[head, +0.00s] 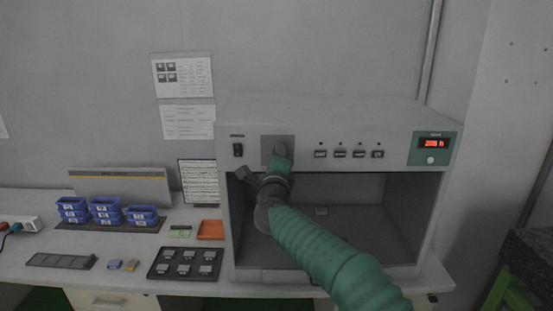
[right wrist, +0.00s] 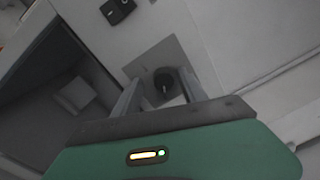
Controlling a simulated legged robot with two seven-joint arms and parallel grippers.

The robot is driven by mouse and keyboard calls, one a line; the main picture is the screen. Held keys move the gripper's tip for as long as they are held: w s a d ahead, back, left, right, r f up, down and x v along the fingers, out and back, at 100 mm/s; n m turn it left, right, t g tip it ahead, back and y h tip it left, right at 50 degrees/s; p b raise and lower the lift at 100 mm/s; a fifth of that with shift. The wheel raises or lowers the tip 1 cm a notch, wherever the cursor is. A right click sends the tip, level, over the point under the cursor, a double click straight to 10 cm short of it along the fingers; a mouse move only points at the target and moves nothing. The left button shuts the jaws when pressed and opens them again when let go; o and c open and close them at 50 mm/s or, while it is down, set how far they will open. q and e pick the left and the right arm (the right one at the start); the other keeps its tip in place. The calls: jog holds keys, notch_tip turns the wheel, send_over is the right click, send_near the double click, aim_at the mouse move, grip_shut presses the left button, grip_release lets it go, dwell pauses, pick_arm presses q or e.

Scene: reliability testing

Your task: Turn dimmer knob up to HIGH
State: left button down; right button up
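The dimmer knob (right wrist: 163,82) is dark and round with a pale mark on its face. In the right wrist view it sits on a grey square plate (right wrist: 150,62), which also shows on the cabinet front in the head view (head: 267,142). My right gripper (right wrist: 160,84) is open, with one finger on each side of the knob and a visible gap to it. In the head view the right gripper (head: 281,153) is in front of the plate and hides the knob. No HIGH label is readable. My left gripper is not in view.
A black rocker switch (head: 238,150) is left of the plate. Several push buttons (head: 340,154) and a red-lit display (head: 432,143) are to the right. Below is the open cabinet bay (head: 390,215). Blue bins (head: 105,211), an orange tray (head: 210,230) and a black tray (head: 185,264) stand left on the bench.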

jog(key=s+b, duration=0.4)
jog(key=s, duration=1.3)
jog(key=shift+a+f, duration=0.3)
jog(key=shift+f, duration=0.1)
jog(key=shift+w, duration=0.1)
